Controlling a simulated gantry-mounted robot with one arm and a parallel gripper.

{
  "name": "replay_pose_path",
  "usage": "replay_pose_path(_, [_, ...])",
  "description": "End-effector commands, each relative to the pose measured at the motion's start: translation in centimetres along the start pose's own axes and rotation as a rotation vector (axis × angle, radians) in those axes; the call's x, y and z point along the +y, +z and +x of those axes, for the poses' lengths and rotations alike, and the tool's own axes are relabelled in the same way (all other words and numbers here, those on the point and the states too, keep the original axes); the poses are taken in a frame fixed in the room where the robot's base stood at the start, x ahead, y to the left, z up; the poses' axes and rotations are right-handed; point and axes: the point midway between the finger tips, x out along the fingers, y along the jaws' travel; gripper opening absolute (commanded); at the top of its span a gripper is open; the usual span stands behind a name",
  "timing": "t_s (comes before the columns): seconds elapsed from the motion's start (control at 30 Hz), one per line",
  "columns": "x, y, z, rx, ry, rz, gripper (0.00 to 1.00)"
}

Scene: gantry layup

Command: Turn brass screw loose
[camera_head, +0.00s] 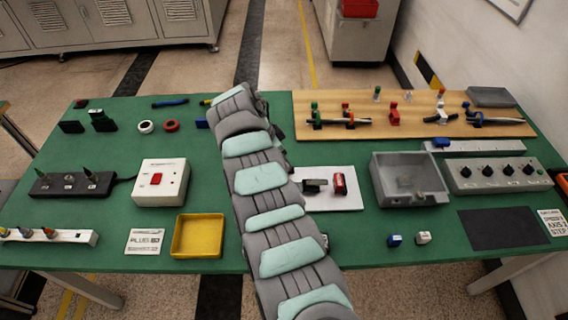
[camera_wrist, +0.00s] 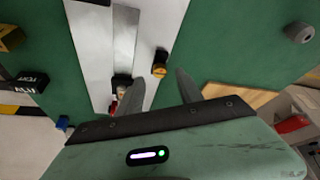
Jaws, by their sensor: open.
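A small brass-coloured screw head (camera_wrist: 159,70) shows in the wrist view. It sits at the end of a short black part, beside a pale grey strip. My gripper (camera_wrist: 160,77) is open, with one finger on each side of the screw in the picture. The space between the fingers looks empty, and I cannot tell how far the fingertips are from the screw. In the head view my arm crosses the middle of the bench and hides my gripper. I cannot make out the brass screw there.
The green bench (camera_head: 370,250) carries a wooden board (camera_head: 340,100) with clamps, a grey open box (camera_head: 410,165), a yellow tray (camera_head: 198,237) and a white box with a red switch (camera_head: 160,183). A white plate (camera_head: 340,203) lies right of my arm.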

Motion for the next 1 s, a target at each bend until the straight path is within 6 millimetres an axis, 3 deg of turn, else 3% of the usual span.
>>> replay_pose_path(0.2, [0.0,0.1,2.6,-0.001,0.002,-0.002,0.43])
replay_pose_path(0.57, [0.0,0.1,2.9,-0.001,0.000,0.000,0.43])
replay_pose_path(1.0, [0.0,0.1,2.9,-0.001,0.000,0.000,0.07])
